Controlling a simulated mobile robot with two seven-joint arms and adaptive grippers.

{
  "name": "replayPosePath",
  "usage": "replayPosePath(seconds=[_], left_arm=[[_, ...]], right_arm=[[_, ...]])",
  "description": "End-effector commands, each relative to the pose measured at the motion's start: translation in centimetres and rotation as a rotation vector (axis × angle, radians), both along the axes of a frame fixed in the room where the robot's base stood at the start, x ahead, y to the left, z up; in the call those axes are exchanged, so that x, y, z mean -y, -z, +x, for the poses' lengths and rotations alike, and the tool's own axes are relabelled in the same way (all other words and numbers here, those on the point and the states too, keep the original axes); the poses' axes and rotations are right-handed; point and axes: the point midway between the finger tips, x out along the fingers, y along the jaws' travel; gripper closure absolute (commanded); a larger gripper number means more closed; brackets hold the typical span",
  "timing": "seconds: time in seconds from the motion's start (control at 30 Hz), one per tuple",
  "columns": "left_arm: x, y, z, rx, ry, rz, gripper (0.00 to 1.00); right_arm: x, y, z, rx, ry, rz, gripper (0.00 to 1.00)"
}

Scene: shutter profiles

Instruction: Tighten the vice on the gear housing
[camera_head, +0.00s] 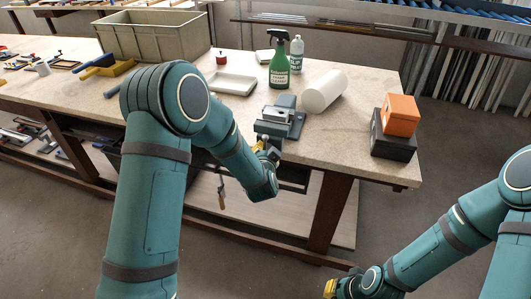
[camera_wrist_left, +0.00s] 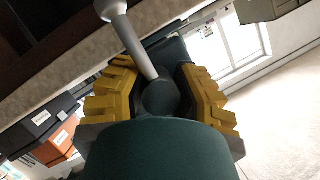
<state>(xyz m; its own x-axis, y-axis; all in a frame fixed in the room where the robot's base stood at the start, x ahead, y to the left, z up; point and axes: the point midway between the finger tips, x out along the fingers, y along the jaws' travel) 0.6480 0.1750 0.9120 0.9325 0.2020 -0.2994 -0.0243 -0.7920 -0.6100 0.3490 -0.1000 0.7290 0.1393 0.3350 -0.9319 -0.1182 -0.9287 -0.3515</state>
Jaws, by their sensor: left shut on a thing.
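The vice (camera_head: 290,120) is a grey-green bench vice near the front edge of the worktop, with a light metal piece (camera_head: 277,111), seemingly the gear housing, at its jaws. My left gripper (camera_head: 262,146) is at the front of the vice, just off the table edge. In the left wrist view its yellow fingers (camera_wrist_left: 160,95) are shut around the vice handle (camera_wrist_left: 128,42), a grey bar with a rounded end that passes between them. The contact point is partly hidden. My right gripper (camera_head: 330,288) is low at the bottom of the head view, away from the table; its fingers are barely visible.
A white cylinder (camera_head: 324,91) lies right of the vice, and a green spray bottle (camera_head: 279,62) stands behind it. An orange box (camera_head: 400,115) sits on a black box (camera_head: 392,143) at the right. A white tray (camera_head: 232,84) and a grey crate (camera_head: 152,36) are to the left.

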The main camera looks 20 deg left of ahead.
Motion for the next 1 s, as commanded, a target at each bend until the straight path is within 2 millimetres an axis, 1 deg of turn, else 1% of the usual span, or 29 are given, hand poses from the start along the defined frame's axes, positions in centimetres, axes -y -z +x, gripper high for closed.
replayPosePath(seconds=[0.03,0.2,0.4,0.93,0.97,1.0], left_arm=[[0.29,0.13,-0.08,-0.002,0.006,0.03,1.0],[0.21,0.2,-0.11,-0.001,0.005,0.117,1.0],[0.1,0.29,-0.16,-0.002,0.003,0.174,1.0],[0.07,0.53,-0.28,-0.008,0.004,0.193,1.0],[0.07,0.54,-0.29,-0.008,0.004,0.193,0.64],[0.06,0.55,-0.29,-0.009,0.005,0.193,0.5]], right_arm=[[0.0,0.02,0.01,0.0,0.0,0.0,1.0],[0.0,0.03,0.01,0.0,0.0,0.0,1.0],[0.0,0.03,0.01,0.0,0.0,0.0,1.0],[0.0,0.04,0.0,0.0,0.0,0.0,1.0],[0.0,0.04,0.0,0.0,0.0,0.0,1.0],[-0.01,0.05,0.01,0.0,0.0,0.0,1.0]])
